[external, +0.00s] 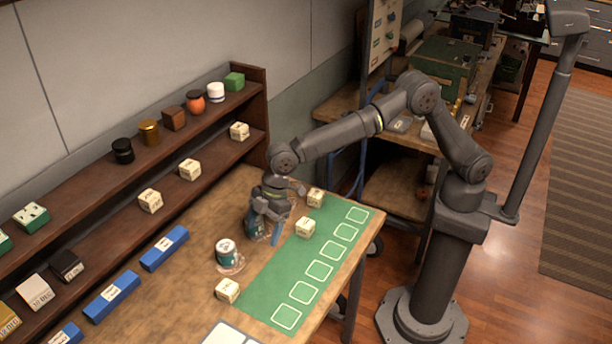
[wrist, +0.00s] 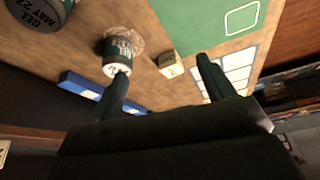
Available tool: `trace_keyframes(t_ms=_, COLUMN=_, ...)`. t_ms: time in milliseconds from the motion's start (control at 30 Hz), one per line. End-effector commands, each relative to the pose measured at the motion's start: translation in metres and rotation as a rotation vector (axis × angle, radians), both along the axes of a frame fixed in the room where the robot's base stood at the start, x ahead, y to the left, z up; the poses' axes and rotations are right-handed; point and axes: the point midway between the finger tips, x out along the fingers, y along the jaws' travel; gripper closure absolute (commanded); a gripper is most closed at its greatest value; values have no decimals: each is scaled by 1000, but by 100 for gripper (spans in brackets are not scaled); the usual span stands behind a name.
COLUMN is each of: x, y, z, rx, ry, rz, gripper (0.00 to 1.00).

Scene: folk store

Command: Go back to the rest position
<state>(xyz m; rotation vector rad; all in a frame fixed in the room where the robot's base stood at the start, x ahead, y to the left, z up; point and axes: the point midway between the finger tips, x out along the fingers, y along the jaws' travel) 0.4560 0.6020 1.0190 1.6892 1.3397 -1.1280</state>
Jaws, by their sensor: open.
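My gripper (external: 264,232) hangs low over the wooden table beside the green mat (external: 268,281), fingers pointing down. In the wrist view my gripper (wrist: 163,68) shows two dark fingers spread apart with nothing held between them. A white-lidded labelled jar (external: 225,252) stands on a round pale patch in front of it; it also shows in the wrist view (wrist: 117,57). A dark jar with a lettered lid (wrist: 40,12) is at the wrist view's upper left, cut by the edge. In the external view, my gripper largely hides what stands behind it.
Cream blocks sit by the mat (external: 305,227), (external: 315,197) and at its near corner (external: 227,290). A two-tier shelf (external: 190,130) with several jars and blocks lines the wall. Blue bars (external: 164,248) lie below it. A wooden workbench (external: 395,195) stands behind my arm.

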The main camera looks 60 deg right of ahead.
Motion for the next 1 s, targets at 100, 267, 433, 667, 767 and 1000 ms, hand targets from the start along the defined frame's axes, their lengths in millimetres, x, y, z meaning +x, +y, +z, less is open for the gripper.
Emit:
trace_keyframes(t_ms=100, x=-16, y=21, z=-1, rx=1, ry=-1, rz=21, gripper=25)
trace_keyframes(t_ms=267, x=-35, y=43, z=-2, rx=1, ry=-1, rz=43, gripper=25)
trace_keyframes(t_ms=433, x=-49, y=59, z=-7, rx=0, ry=0, rz=54, gripper=25)
trace_keyframes(t_ms=667, x=-55, y=68, z=-13, rx=1, ry=-1, rz=53, gripper=25)
trace_keyframes(t_ms=767, x=-55, y=69, z=-13, rx=1, ry=-1, rz=52, gripper=25)
trace_keyframes(t_ms=1000, x=-55, y=68, z=-13, rx=2, ry=-1, rz=52, gripper=7)
